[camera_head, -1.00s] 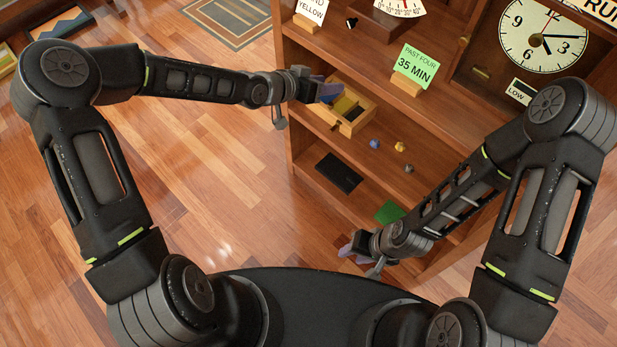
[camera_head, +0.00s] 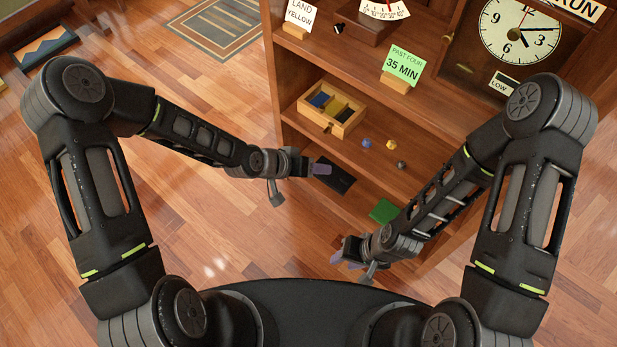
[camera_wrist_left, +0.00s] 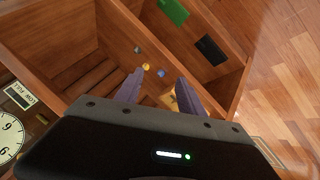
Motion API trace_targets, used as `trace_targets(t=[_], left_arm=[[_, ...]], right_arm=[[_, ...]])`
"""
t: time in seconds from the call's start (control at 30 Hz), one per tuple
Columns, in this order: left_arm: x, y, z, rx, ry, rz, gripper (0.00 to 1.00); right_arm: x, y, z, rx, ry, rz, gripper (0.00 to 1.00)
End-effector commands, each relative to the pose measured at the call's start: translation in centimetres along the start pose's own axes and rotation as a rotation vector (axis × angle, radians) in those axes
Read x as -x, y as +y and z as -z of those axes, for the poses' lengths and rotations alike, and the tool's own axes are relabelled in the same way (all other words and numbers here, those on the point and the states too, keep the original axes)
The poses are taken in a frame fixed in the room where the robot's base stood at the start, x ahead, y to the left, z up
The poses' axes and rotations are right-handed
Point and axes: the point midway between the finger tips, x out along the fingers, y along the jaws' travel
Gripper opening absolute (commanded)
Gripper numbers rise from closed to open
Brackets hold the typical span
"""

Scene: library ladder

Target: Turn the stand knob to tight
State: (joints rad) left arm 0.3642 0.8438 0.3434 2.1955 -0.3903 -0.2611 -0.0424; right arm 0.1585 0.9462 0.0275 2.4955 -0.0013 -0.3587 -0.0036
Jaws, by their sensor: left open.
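I cannot make out a stand knob or a tight mark in either view. A small black piece (camera_head: 338,28) lies on the upper shelf beside a wooden box with a scale dial (camera_head: 384,8); I cannot tell what it is. My left gripper (camera_head: 318,168) is at the front of the bookcase, in front of a dark flat item on a lower shelf. In the left wrist view its purple fingers (camera_wrist_left: 158,86) stand apart with nothing held between them. My right gripper (camera_head: 344,254) hangs low, left of the bookcase's lower right part; its finger gap is unclear.
The shelves hold a divided wooden tray (camera_head: 355,120), several small balls (camera_head: 366,144), a green flat item (camera_head: 384,211) and a green "PAST FOUR 35 MIN" card (camera_head: 402,68). A clock (camera_head: 520,32) is at upper right. Wooden floor (camera_head: 215,100) is open at left.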

Motion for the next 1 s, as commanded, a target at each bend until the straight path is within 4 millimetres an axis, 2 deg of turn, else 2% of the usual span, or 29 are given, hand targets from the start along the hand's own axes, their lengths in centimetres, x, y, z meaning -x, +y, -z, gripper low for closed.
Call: trace_targets(t=[0.2,0.8,0.9,0.97,1.0], left_arm=[[0.0,0.0,-1.7,0.031,-0.030,0.009,0.46],[-0.3,-0.3,-1.9,0.033,-0.030,0.011,0.46],[-0.3,-1.6,-0.8,0.016,0.002,0.032,0.46],[0.2,-2.9,0.9,-0.006,0.042,0.059,0.46],[0.8,-4.1,2.4,-0.035,0.077,0.082,0.46]], right_arm=[[0.1,-0.1,0.0,0.000,0.000,0.000,0.36],[-0.2,0.1,0.0,0.000,0.000,0.000,0.36],[-1.4,0.6,0.0,0.000,0.000,0.000,0.36],[-2.4,0.9,0.0,0.000,0.000,0.000,0.36],[-3.1,1.2,-0.1,0.000,0.000,0.000,0.36]])
